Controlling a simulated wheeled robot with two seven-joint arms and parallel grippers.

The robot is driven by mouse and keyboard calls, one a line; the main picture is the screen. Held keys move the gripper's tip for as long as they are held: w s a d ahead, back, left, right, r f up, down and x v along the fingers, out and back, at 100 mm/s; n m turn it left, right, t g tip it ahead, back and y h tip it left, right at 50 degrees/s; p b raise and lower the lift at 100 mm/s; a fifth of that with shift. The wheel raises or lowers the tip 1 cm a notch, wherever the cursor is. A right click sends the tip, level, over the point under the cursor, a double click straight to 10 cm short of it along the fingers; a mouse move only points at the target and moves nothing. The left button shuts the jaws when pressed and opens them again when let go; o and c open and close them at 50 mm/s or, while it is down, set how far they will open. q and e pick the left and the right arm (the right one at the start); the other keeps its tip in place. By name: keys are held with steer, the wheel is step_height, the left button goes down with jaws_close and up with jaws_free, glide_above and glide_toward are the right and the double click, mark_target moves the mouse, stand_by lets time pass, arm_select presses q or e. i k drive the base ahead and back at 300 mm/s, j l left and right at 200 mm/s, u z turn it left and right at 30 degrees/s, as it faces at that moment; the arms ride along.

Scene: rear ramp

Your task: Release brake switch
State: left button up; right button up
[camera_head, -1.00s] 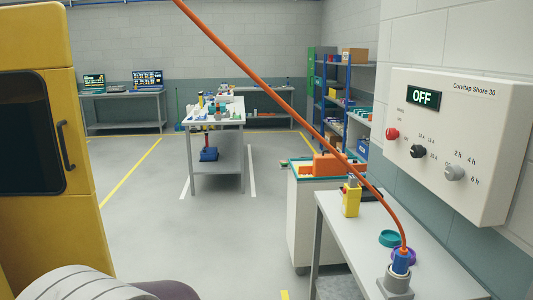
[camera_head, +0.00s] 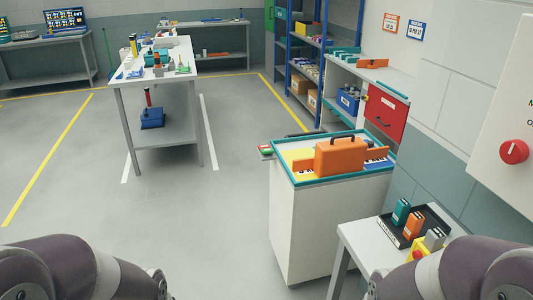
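I cannot identify a brake switch for certain. A small yellow box with a red button (camera_head: 418,254) sits on the small table at the lower right, partly behind my arm. A red round knob (camera_head: 514,152) is on the white wall panel (camera_head: 515,105), which is cut off by the right edge. Links of both my arms show at the bottom left and bottom right, but neither gripper is in view.
A small table (camera_head: 360,250) at lower right holds a black tray (camera_head: 390,230) with battery-like blocks. A white cart (camera_head: 315,225) behind it carries an orange toolbox (camera_head: 341,155). A workbench (camera_head: 165,78) and blue shelf (camera_head: 290,75) stand farther back. The floor at left centre is clear.

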mark_target(266, 149)
steer(key=i+z, duration=0.15)
steer(key=z, duration=0.45)
steer(key=i+j+z, duration=0.15)
steer(key=i+j, duration=0.15)
steer(key=i+j+z, duration=0.3)
steer(key=i+j, duration=0.2)
steer(key=j, duration=0.15)
steer(key=i+j+z, duration=0.3)
steer(key=i+j, duration=0.15)
steer(key=j, duration=0.3)
steer(key=i+j+z, duration=0.15)
steer(key=j, duration=0.3)
steer(key=i+j, duration=0.2)
steer(key=j, duration=0.2)
steer(key=i+j, duration=0.15)
steer(key=j, duration=0.2)
